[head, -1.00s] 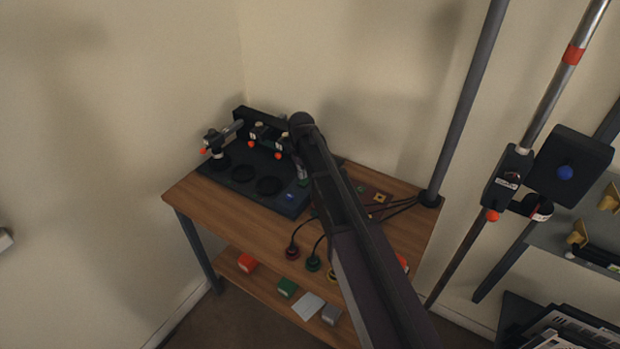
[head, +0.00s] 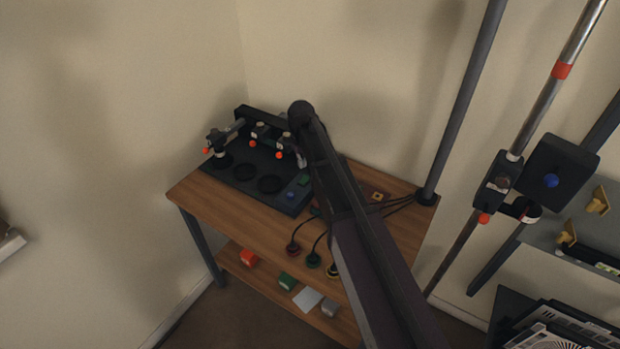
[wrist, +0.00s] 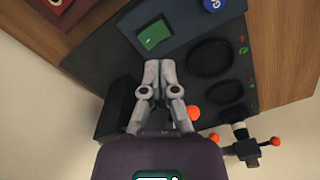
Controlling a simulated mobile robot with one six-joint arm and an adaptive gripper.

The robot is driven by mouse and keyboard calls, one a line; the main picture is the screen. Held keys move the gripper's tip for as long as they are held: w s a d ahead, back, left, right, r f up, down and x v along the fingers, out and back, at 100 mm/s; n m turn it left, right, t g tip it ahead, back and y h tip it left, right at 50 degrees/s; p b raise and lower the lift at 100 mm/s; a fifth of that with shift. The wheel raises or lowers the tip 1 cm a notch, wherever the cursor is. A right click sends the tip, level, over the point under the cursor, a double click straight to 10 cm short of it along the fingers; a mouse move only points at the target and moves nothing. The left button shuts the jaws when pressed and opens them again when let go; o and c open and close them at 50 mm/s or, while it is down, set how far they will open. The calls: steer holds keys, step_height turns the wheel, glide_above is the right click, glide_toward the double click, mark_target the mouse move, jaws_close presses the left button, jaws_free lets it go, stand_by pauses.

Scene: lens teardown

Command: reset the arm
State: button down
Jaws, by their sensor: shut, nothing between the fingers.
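My gripper (wrist: 159,66) is shut and empty in the wrist view, its two grey fingers side by side. It is above the black fixture plate, close to a panel with a green square (wrist: 154,35) and a blue round button (wrist: 213,4). In the head view my arm reaches across the wooden bench to the black fixture (head: 233,173), and the fingers show only as a small light patch (head: 301,159). How high the fingertips are above the plate is hard to tell.
The fixture has round recesses (wrist: 211,57) and clamps with orange knobs (wrist: 193,112). Cables with coloured plugs (head: 313,260) hang over the bench's front edge. Small blocks (head: 287,281) lie on the lower shelf. A grey post (head: 463,100) stands at the bench's right.

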steer(key=shift+s+d, duration=0.3)
steer(key=s+d+m, duration=0.1)
steer(key=s+d, duration=0.5)
steer(key=s, duration=0.1)
steer(key=s+d+m, duration=0.1)
steer(key=s+d, duration=0.3)
steer(key=shift+s+m, duration=0.1)
steer(key=shift+m, duration=0.2)
steer(key=s+d+m, duration=0.2)
steer(key=s+d, duration=0.5)
steer(key=s, duration=0.3)
steer(key=shift+s+m, duration=0.3)
steer(key=shift+s, duration=0.05)
stand_by(0.4)
